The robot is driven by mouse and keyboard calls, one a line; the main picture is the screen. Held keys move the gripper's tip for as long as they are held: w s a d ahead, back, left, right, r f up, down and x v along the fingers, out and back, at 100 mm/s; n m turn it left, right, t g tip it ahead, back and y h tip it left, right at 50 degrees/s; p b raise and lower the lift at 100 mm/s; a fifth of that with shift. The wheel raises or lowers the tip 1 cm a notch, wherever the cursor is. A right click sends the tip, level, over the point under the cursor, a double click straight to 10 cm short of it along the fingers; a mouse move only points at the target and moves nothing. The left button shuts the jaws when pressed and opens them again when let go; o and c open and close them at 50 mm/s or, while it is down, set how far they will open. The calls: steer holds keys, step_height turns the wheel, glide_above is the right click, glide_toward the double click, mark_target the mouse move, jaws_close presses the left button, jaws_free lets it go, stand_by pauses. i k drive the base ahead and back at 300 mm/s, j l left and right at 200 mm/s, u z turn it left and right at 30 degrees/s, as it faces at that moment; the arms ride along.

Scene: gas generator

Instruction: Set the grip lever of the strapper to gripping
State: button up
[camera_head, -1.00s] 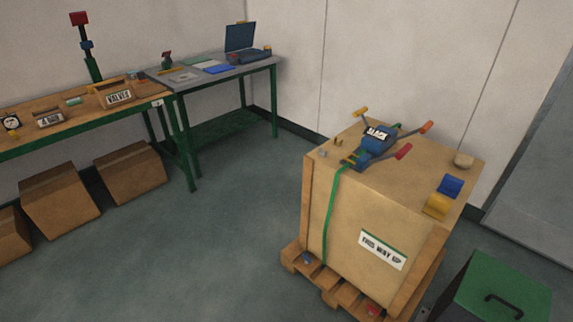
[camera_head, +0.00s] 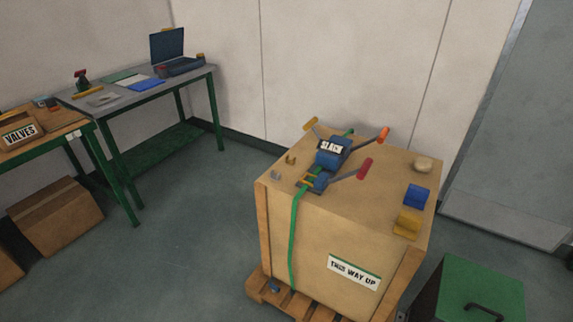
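The strapper (camera_head: 327,160) is a blue tool lying on top of a large tan crate (camera_head: 278,232). A sign on it reads "SLACK" (camera_head: 331,146). A green strap (camera_head: 293,235) runs from the strapper down the crate's front. My gripper is not in view.
The crate stands on a wooden pallet (camera_head: 262,288). Blue (camera_head: 417,195) and yellow (camera_head: 408,222) blocks lie on its right side. A green box (camera_head: 485,285) stands at the lower right. Workbenches (camera_head: 85,98) line the left wall. The floor (camera_head: 190,220) between is clear.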

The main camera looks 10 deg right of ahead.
mark_target(310, 124)
steer(key=i+u, duration=0.25)
steer(key=i, duration=0.9)
